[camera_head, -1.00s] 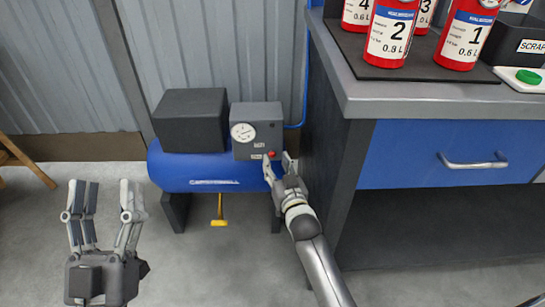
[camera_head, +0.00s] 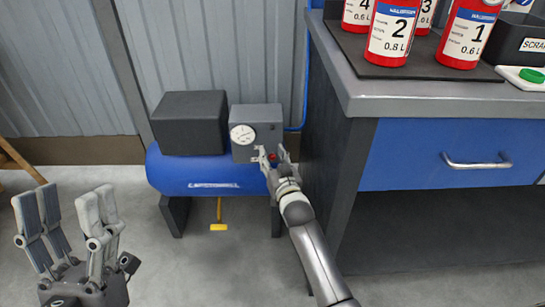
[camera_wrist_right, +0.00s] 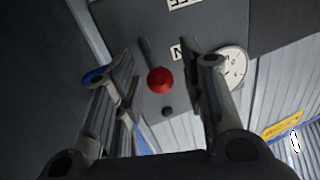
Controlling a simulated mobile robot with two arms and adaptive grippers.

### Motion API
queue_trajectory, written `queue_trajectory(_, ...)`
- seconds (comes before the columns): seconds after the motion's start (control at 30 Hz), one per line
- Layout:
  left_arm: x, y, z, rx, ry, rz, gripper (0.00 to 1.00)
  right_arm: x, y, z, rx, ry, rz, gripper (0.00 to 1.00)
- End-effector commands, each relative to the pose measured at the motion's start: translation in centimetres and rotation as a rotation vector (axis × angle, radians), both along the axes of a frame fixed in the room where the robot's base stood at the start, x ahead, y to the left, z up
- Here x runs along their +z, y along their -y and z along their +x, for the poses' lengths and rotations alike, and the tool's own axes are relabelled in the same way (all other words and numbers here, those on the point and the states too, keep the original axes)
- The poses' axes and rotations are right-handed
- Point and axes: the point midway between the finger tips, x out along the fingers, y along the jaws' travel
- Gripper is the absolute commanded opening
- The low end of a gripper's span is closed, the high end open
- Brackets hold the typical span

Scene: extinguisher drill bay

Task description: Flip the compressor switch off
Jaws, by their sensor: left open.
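The blue compressor (camera_head: 200,172) stands on the floor against the corrugated wall. Its grey control box (camera_head: 256,122) carries a round white gauge (camera_head: 242,134). The switch is a grey lever with a red knob (camera_wrist_right: 160,80), low on the box face. In the head view the red knob (camera_head: 273,156) is partly hidden by my right gripper (camera_head: 272,154). In the right wrist view my right gripper (camera_wrist_right: 163,75) is open, its fingers on either side of the knob with gaps. One finger partly covers a white label. My left gripper (camera_head: 62,205) is open and empty at lower left.
A workbench (camera_head: 440,98) with a blue drawer (camera_head: 410,155) stands close to the right of my right arm. Red extinguishers (camera_head: 392,35) stand on its dark mat. A yellow handle (camera_head: 219,226) hangs below the tank. The floor at left is mostly clear.

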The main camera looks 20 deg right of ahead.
Motion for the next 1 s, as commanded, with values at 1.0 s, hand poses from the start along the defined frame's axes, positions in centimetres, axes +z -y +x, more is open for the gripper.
queue_trajectory(1.0, 0.2, -1.3, -6.0, -0.017, 0.314, -0.102, 0.54, -0.9, -0.2, -0.3, 0.002, 0.088, -0.022, 0.0)
